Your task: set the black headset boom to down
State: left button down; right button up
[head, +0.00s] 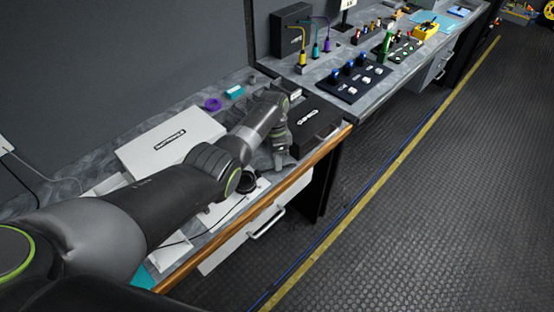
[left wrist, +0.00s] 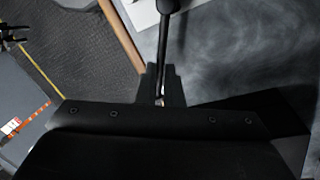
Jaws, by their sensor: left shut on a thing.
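My left gripper (head: 279,164) reaches over the grey counter and points down beside a black box. In the left wrist view its fingers (left wrist: 162,88) are shut on a thin black rod, the headset boom (left wrist: 163,50). The boom runs from the fingers up to a dark rounded end at the top edge of that view. In the head view a black round part, seemingly an ear cup of the black headset (head: 246,182), shows just below my forearm. My arm hides most of the headset and the boom there. My right gripper is not in view.
A white box (head: 170,142) lies left of my arm, and a black box (head: 312,128) lies right of the gripper. A purple roll (head: 212,104) sits behind. The counter has a wooden front edge (head: 292,181). The floor (head: 430,200) at the right is clear.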

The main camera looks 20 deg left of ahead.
pick_arm(q)
jog(key=c, duration=1.5)
grip_release()
jog(key=shift+a, duration=0.1)
jog(key=shift+c, duration=0.2)
jog(key=shift+w+r, duration=0.15)
jog(key=shift+r, duration=0.4)
notch_tip(320, 180, up, 16)
jog(key=w+a, duration=0.1)
jog(key=w, duration=0.1)
jog(key=shift+w+a, duration=0.3)
jog(key=shift+a, duration=0.05)
jog(key=shift+f, duration=0.1)
